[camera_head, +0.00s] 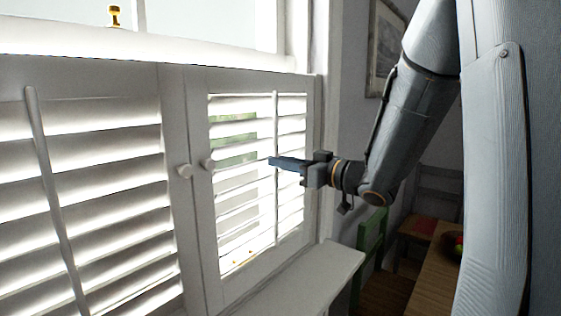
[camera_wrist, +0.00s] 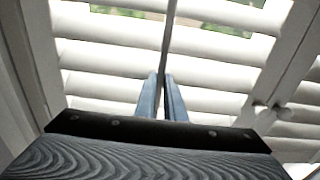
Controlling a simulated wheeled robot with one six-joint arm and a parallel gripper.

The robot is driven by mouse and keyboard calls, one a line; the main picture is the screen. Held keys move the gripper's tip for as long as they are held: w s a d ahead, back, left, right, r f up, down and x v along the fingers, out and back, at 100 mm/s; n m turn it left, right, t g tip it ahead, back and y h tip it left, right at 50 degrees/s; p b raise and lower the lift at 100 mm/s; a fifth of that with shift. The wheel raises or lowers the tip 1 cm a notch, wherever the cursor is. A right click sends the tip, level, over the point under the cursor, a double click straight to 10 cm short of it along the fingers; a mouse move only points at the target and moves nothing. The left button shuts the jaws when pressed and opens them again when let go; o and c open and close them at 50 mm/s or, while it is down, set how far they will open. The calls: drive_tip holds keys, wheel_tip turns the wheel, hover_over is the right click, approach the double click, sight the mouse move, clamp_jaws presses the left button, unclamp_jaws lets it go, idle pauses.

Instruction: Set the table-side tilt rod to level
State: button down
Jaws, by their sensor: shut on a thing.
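The table-side tilt rod (camera_head: 276,122) runs upright down the middle of the right shutter panel, in front of its white slats (camera_head: 292,128). My gripper (camera_head: 272,161) reaches in from the right and is shut on this rod around its middle. In the wrist view the rod (camera_wrist: 169,38) runs down between the two blue fingers (camera_wrist: 162,92); the exact contact is hard to see. The slats (camera_wrist: 110,54) have gaps with bright light and some green showing through. Their exact angle is hard to judge.
The left shutter panel (camera_head: 182,235) has its own tilt rod (camera_head: 52,190). Two white knobs (camera_head: 184,171) (camera_head: 208,163) sit at the panels' meeting edges. A white sill (camera_head: 300,283) lies below. A green chair (camera_head: 371,245) and a wooden table (camera_head: 436,278) stand at the right.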

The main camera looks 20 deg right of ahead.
wheel_tip(320, 180, down, 2)
drive_tip(key=shift+f, duration=0.2)
drive_tip(key=shift+r, duration=0.1)
drive_tip(key=c, duration=1.8)
unclamp_jaws()
drive_tip(key=shift+c, duration=0.2)
drive_tip(key=shift+s, duration=0.1)
drive_tip(key=shift+s+d+b, duration=0.25)
drive_tip(key=shift+d+b, duration=0.05)
drive_tip(key=b+v, duration=0.1)
drive_tip(key=v, duration=0.6)
drive_tip(key=shift+a, duration=0.1)
